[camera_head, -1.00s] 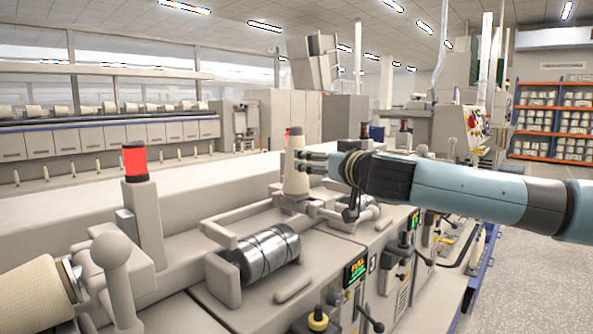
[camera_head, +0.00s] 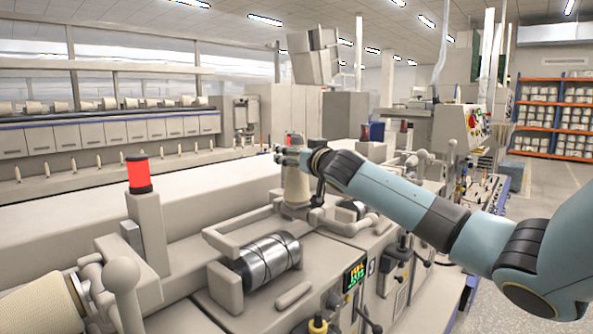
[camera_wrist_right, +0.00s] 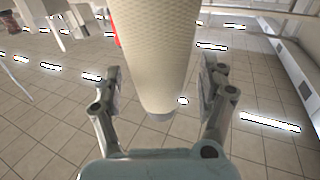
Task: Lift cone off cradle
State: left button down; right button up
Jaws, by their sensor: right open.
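A pale cream yarn cone (camera_head: 297,187) stands upright on the machine beyond the empty steel roller. My right gripper (camera_head: 288,155) is at the cone's upper part, and its fingers hide some of it. In the right wrist view, the textured cone (camera_wrist_right: 155,60) fills the middle, between the two spread fingers of my right gripper (camera_wrist_right: 160,92). A narrow gap shows on each side, so it is open and not holding. Another cream cone (camera_head: 40,306) lies on its side at the lower left, cut off by the frame. My left gripper is not in view.
A steel roller (camera_head: 266,262) sits in front, with pale frame arms around it. A post with a red lamp (camera_head: 139,174) stands at the left. A pale ball-topped lever (camera_head: 122,276) rises beside the lying cone. A long pale flat top (camera_head: 90,225) runs behind.

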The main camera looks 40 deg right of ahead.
jog(key=shift+s, duration=0.1)
grip_shut()
notch_tip(320, 180, up, 13)
jog(key=p, duration=0.1)
jog(key=shift+f, duration=0.15)
dwell(0.7)
jog(key=shift+f, duration=0.1)
